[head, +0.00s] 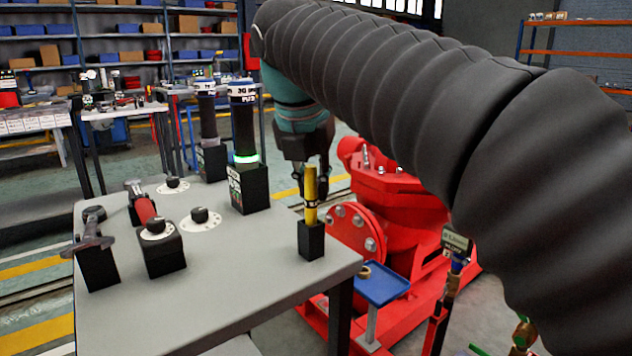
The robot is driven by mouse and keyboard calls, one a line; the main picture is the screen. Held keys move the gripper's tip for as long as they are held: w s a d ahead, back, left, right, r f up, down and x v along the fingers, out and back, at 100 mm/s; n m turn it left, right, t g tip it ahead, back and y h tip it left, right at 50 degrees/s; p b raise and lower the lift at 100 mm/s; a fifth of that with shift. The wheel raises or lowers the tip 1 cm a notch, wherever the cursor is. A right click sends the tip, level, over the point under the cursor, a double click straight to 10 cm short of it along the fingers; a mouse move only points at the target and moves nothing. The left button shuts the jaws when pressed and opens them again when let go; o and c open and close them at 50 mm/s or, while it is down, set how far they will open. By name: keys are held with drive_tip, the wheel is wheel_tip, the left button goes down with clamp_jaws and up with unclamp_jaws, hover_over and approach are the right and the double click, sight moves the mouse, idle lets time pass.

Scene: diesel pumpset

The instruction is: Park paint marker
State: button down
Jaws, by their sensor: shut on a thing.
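The yellow paint marker (311,186) stands upright with a dark band near its lower part. Its lower end meets the top of a small black block holder (311,241) at the right front corner of the grey table. From this view I cannot tell how deep it sits in the block. My gripper (312,178) points down from above and is shut on the upper part of the marker. The fingers are dark and partly hidden by the marker.
A red pumpset (400,205) and blue tray (382,285) stand to the right.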

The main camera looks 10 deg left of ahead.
drive_tip(key=shift+f+b, duration=0.55)
drive_tip(key=shift+f, duration=0.35)
drive_tip(key=c, duration=1)
unclamp_jaws()
drive_tip(key=shift+c, duration=0.2)
drive_tip(key=v, duration=1.2)
drive_tip(key=shift+d, duration=0.15)
